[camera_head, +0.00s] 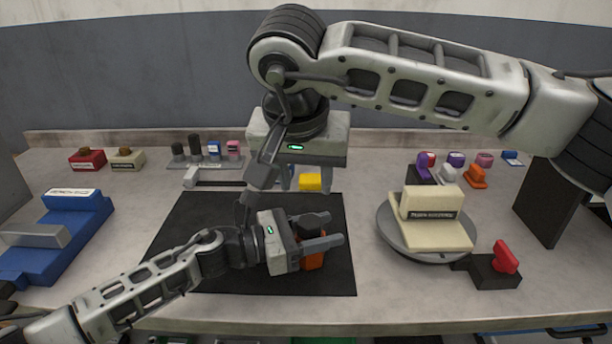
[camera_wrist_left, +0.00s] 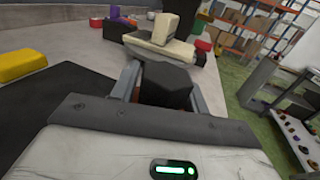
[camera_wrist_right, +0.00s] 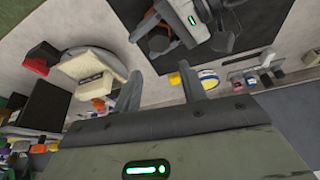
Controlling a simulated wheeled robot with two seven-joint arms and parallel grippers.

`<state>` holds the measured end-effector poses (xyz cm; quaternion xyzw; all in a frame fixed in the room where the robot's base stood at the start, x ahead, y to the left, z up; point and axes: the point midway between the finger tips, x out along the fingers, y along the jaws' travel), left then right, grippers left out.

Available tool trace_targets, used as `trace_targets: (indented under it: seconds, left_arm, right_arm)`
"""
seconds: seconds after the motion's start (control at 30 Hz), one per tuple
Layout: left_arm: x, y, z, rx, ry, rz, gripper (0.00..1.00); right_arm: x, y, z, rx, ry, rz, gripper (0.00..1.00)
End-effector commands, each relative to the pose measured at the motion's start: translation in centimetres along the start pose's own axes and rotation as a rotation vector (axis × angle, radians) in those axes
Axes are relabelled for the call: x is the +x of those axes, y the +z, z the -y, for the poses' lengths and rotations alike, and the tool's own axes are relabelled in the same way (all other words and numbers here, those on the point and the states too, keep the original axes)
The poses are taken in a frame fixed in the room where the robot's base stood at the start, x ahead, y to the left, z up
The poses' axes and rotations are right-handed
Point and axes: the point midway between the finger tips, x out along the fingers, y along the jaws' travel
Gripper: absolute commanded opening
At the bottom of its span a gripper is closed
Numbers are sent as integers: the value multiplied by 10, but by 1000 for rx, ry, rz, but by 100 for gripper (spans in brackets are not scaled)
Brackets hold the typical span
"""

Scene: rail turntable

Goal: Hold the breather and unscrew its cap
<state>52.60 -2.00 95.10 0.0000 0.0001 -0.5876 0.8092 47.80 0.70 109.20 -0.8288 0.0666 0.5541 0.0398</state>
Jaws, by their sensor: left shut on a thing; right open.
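My left gripper (camera_head: 325,250) is shut on the breather, low over the black mat. The breather's orange body (camera_head: 313,261) shows below the fingers, and a dark cap-like part (camera_head: 313,221) shows beside them. In the left wrist view a dark block (camera_wrist_left: 165,84) sits between the fingers, with a little orange behind it. The orange body also shows in the right wrist view (camera_wrist_right: 159,43), partly hidden by my left gripper. My right gripper (camera_head: 303,178) is open and empty, pointing down above the far side of the mat, apart from the breather.
A yellow block (camera_head: 310,182) lies behind the mat (camera_head: 190,240), near my right fingers. A grey turntable (camera_head: 385,228) with a cream block stands to the right, by a red-knobbed black box (camera_head: 497,270). A blue fixture (camera_head: 60,235) stands left. Small parts line the back.

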Motion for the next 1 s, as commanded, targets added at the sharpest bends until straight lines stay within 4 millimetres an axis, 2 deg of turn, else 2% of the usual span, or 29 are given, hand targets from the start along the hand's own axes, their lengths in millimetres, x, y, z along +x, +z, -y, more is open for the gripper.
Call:
trace_targets:
  seconds: [0.3,0.5,0.7,1.0]
  left_arm:
    - [0,1,0,1,0,1,4]
    - [0,1,0,1,0,1,4]
    - [0,1,0,1,0,1,4]
    - [0,1,0,1,0,2,4]
  right_arm:
    - [61,1,-1,1,2,4,42]
    - [92,0,0,2,1,2,42]
    - [106,0,0,0,0,0,42]
    - [108,0,0,0,0,0,42]
